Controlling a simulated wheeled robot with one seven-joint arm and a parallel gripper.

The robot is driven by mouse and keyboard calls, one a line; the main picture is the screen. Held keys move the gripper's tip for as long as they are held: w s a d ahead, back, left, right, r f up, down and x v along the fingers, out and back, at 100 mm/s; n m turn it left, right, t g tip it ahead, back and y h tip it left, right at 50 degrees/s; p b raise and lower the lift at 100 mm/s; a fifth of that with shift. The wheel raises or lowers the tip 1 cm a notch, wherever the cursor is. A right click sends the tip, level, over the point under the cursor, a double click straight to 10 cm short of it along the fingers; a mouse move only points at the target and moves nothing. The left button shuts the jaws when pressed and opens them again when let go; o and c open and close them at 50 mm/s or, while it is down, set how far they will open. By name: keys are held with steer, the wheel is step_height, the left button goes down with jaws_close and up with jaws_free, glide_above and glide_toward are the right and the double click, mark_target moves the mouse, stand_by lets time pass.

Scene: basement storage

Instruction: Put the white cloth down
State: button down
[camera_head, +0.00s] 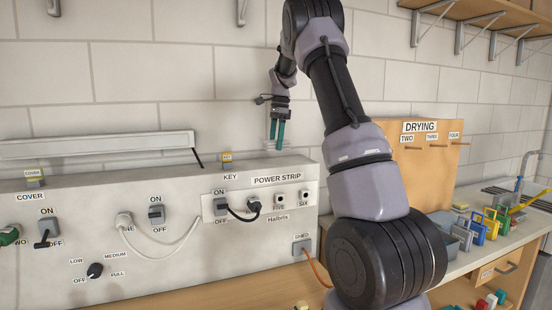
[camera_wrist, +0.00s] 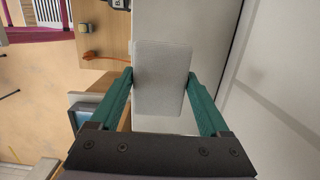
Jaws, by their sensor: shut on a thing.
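The white cloth (camera_wrist: 160,75) shows in the wrist view as a flat, pale rectangle with rounded corners. My gripper (camera_wrist: 160,84) is shut on it, with a green finger at each side edge. In the head view my gripper (camera_head: 277,140) points down above the back top edge of the switch panel (camera_head: 120,200), near the wall. The cloth is small and pale at the fingertips there and hard to tell from the wall. I cannot tell whether it touches the panel's top.
A wooden board labelled DRYING (camera_head: 425,165) with pegs stands to the right, behind my arm. A counter with several coloured padlocks (camera_head: 490,225) and a grey bin (camera_head: 462,236) is at the right. The wall is close behind my gripper. Cables hang on the panel's front.

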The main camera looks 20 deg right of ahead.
mark_target(276, 164)
steer(key=shift+f, duration=2.7)
jaws_free()
steer(key=shift+f, duration=0.1)
